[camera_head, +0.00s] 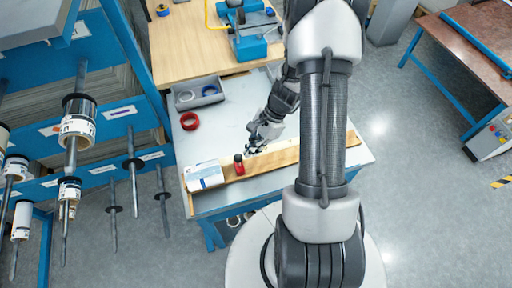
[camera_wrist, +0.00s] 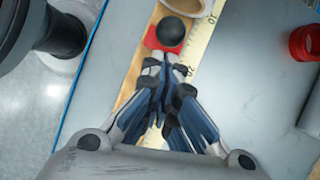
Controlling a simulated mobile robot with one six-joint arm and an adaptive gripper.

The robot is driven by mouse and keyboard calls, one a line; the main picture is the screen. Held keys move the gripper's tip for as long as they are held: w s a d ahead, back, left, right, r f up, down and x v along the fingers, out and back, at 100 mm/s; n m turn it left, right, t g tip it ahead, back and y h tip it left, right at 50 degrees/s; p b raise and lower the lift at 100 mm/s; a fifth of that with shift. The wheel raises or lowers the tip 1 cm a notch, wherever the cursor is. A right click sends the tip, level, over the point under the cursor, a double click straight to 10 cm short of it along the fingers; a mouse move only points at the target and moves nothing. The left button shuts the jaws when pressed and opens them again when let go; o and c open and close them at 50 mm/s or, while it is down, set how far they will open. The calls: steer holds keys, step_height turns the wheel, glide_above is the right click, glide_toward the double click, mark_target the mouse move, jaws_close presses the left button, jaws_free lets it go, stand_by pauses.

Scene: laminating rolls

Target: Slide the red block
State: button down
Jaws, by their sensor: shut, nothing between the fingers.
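The red block (camera_head: 239,168) has a dark round knob on top and sits on the wooden ruler board (camera_head: 275,160) near its left end. In the wrist view the red block (camera_wrist: 151,40) and its black knob (camera_wrist: 170,31) are just beyond my fingertips. My gripper (camera_head: 250,153) is shut and empty, close to the block's right side in the head view. In the wrist view my gripper (camera_wrist: 152,66) has its fingertips together at the block's near edge. I cannot tell whether they touch it.
A white labelled roll (camera_head: 204,175) lies left of the block, at the board's end. A red ring (camera_head: 190,121) and a grey bin (camera_head: 199,94) with rings are farther back on the grey table (camera_head: 225,125). A blue rack with rolls on rods (camera_head: 77,125) stands at left.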

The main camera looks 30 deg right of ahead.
mark_target(239, 163)
steer(key=shift+w+a, duration=0.3)
steer(key=shift+a, duration=0.65)
steer(key=shift+w+a, duration=0.25)
steer(key=shift+a, duration=0.65)
steer(key=shift+d, duration=0.1)
